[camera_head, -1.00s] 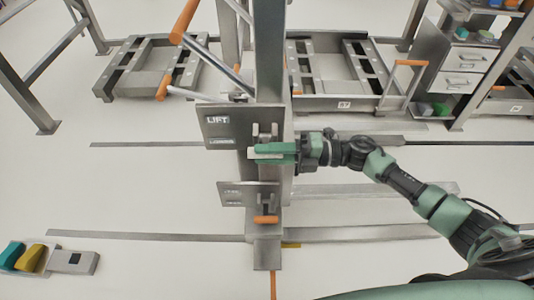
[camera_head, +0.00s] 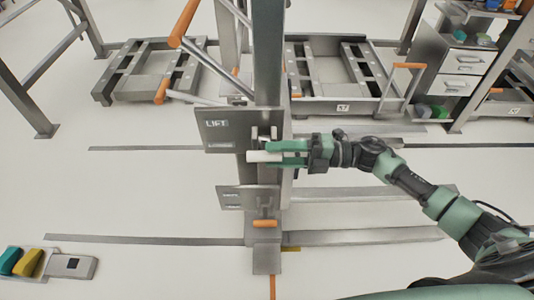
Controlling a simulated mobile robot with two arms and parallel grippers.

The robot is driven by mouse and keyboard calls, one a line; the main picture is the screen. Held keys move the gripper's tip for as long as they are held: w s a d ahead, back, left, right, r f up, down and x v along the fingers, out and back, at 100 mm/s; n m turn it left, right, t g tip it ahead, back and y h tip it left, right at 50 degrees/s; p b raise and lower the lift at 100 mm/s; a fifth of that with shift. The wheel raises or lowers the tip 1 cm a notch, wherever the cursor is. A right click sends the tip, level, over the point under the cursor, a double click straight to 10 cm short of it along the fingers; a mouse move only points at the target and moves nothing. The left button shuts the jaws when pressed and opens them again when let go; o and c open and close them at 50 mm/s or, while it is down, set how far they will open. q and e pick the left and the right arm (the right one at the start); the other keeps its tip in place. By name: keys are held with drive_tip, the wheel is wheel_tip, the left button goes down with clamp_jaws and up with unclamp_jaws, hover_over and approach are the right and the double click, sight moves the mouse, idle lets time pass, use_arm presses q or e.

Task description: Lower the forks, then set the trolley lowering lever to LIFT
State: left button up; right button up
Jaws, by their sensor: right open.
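The trolley's grey steel mast (camera_head: 268,80) stands upright in the middle. A plate marked LIFT (camera_head: 222,133) is fixed to it, with a second smaller label below that word. A short pale lever handle (camera_head: 262,157) sticks out at the plate's right side. My right gripper (camera_head: 284,152), green-fingered, reaches in from the right and is open at the handle; I cannot tell whether it touches it. Long flat metal bars, possibly the forks (camera_head: 360,234), run right near the floor. My left gripper is out of view.
Low metal frames stand behind, at the left (camera_head: 140,88) and right (camera_head: 330,95). A drawer cabinet (camera_head: 463,65) is at the upper right. A grey tray with teal and yellow pieces (camera_head: 70,264) lies at the lower left.

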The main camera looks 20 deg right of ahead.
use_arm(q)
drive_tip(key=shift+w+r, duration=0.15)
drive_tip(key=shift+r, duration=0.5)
use_arm(e)
drive_tip(key=v, duration=0.5)
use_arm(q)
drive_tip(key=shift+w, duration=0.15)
